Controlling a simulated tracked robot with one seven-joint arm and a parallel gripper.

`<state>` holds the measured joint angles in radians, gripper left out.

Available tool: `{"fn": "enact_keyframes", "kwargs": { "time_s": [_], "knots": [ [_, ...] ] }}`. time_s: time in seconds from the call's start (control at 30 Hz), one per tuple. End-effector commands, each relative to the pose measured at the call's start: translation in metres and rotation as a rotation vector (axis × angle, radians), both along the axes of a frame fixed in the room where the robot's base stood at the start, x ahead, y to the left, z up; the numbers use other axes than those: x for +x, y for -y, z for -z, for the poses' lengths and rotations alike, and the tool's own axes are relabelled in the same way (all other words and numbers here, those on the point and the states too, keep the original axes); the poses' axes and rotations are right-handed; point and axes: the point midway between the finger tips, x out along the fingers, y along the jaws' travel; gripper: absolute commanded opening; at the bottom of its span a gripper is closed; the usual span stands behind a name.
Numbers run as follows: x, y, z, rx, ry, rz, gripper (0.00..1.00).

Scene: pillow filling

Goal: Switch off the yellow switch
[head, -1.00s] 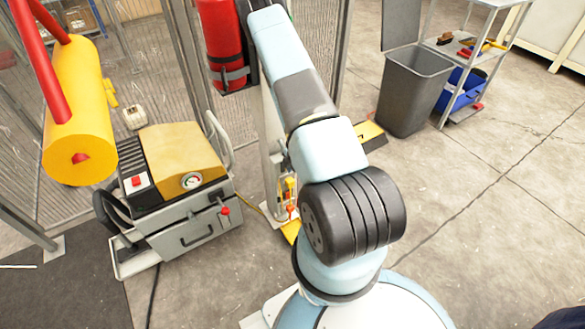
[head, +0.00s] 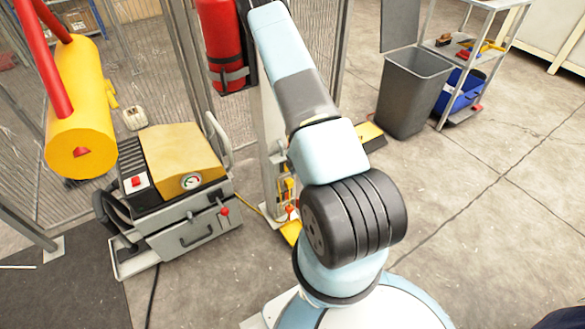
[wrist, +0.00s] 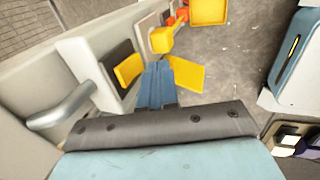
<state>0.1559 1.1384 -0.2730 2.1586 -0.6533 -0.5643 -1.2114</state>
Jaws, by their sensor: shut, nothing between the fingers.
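In the wrist view a yellow rocker-like switch (wrist: 127,69) sits on a dark plate fixed to a pale upright panel. My gripper (wrist: 157,70) shows as shut blue fingers just right of that switch, with nothing held. I cannot tell whether the fingers touch the switch, or which way it is set. In the head view the post (head: 272,165) carries small yellow and red parts low down, partly behind my arm. My gripper is hidden there.
A yellow block (wrist: 161,40) and a grey handle (wrist: 62,108) project from the panel. In the head view, a machine with a yellow cover (head: 182,160) stands left of the post, below a red extinguisher (head: 220,45). A grey bin (head: 410,95) stands right.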

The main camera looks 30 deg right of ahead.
Motion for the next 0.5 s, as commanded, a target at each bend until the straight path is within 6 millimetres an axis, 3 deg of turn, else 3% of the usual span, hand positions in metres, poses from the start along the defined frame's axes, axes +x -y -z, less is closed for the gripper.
{"fn": "enact_keyframes", "kwargs": {
  "time_s": [0.5],
  "knots": [
    [-0.03, 0.002, -0.07, 0.0, 0.0, 0.003, 0.0]
  ]
}}
